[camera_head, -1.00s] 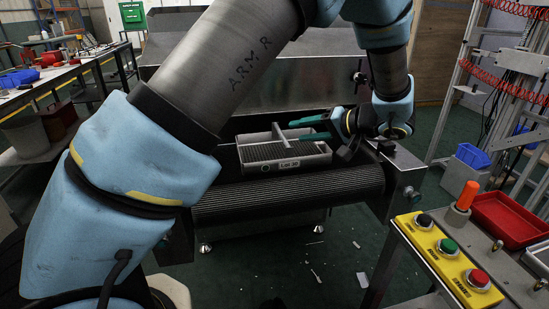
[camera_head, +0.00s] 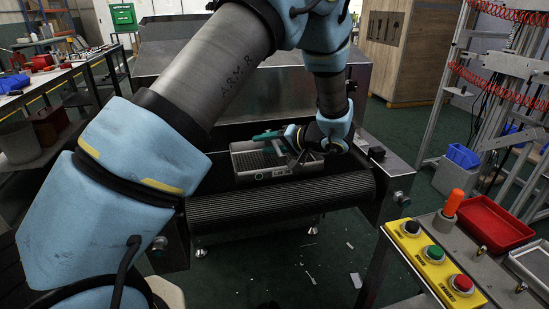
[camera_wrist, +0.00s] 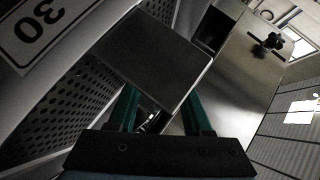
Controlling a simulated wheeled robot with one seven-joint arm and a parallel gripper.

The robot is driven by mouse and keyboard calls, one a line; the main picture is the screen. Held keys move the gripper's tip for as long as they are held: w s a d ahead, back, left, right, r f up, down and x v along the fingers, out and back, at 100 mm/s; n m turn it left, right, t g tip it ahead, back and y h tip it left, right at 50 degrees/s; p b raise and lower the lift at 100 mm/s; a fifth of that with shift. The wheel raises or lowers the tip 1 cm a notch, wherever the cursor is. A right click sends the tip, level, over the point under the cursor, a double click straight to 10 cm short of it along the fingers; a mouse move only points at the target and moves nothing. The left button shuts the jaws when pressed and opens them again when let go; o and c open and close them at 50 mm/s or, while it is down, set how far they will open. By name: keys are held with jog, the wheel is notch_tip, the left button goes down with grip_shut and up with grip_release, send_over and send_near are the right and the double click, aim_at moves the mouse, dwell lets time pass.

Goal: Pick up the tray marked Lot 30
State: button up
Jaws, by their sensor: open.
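The grey tray (camera_head: 262,175) with a perforated floor sits on the dark roller conveyor. Its front wall carries a white label reading Lot 30, and part of that label, "30", shows upside down in the wrist view. A flat grey handle bar (camera_wrist: 155,58) spans the tray. My gripper (camera_head: 272,139) is low over the tray, coming from the right, with its teal fingers apart. In the wrist view the fingers (camera_wrist: 160,97) point at the bar, one towards each side of it. I cannot tell whether they touch it.
The conveyor's ribbed front roller (camera_head: 285,197) is just before the tray, with the metal dryer housing (camera_head: 205,55) behind. A yellow button box (camera_head: 434,262) and a red bin (camera_head: 495,222) stand at the right. A cluttered bench is at the left.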

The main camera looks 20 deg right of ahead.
grip_shut()
dwell(1.4)
